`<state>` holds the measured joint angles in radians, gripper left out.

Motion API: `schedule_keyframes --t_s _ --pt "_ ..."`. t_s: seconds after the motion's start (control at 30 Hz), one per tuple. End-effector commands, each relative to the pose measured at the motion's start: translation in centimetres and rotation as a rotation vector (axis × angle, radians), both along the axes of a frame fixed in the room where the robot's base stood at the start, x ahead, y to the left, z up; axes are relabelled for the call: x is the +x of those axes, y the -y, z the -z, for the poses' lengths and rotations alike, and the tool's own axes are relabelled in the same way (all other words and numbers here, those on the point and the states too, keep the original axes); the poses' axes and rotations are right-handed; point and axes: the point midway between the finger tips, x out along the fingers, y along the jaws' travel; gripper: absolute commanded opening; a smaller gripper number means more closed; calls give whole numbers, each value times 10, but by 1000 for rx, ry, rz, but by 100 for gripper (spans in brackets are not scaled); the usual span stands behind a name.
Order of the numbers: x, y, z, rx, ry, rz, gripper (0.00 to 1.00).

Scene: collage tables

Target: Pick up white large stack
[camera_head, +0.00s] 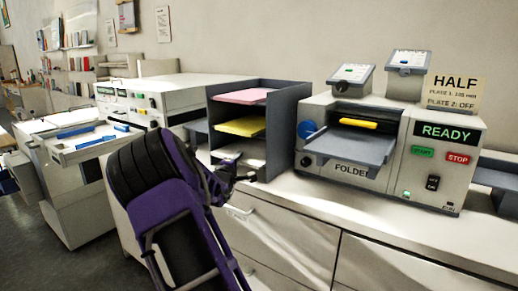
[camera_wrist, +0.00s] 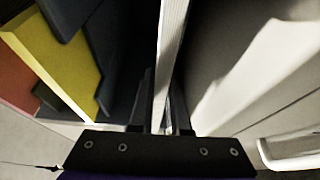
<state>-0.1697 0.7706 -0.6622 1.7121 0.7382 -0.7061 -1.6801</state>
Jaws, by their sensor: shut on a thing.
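The white large stack (camera_wrist: 169,50) shows in the wrist view as a thin pale slab seen edge-on. My gripper (camera_wrist: 167,122) is shut on its near edge, with a dark finger on each side. In the head view my gripper (camera_head: 236,176) is at the front of the lowest level of the dark grey shelf sorter (camera_head: 278,125). A white sheet edge (camera_head: 227,155) shows at that level, partly hidden behind my gripper. How far the stack reaches into the sorter is hidden.
A yellow stack (camera_head: 241,126) and a pink stack (camera_head: 243,96) lie on the shelves above. The folder machine (camera_head: 440,175), reading READY, stands to the right with a yellow piece (camera_head: 358,124) on it. Another machine (camera_head: 140,105) is at left. A drawer handle (camera_head: 238,212) is below.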

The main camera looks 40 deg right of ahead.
Motion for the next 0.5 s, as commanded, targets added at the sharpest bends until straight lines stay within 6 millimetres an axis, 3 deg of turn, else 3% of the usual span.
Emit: schedule_keyframes --t_s 0.5 --pt "0 0 -16 -4 4 0 0"
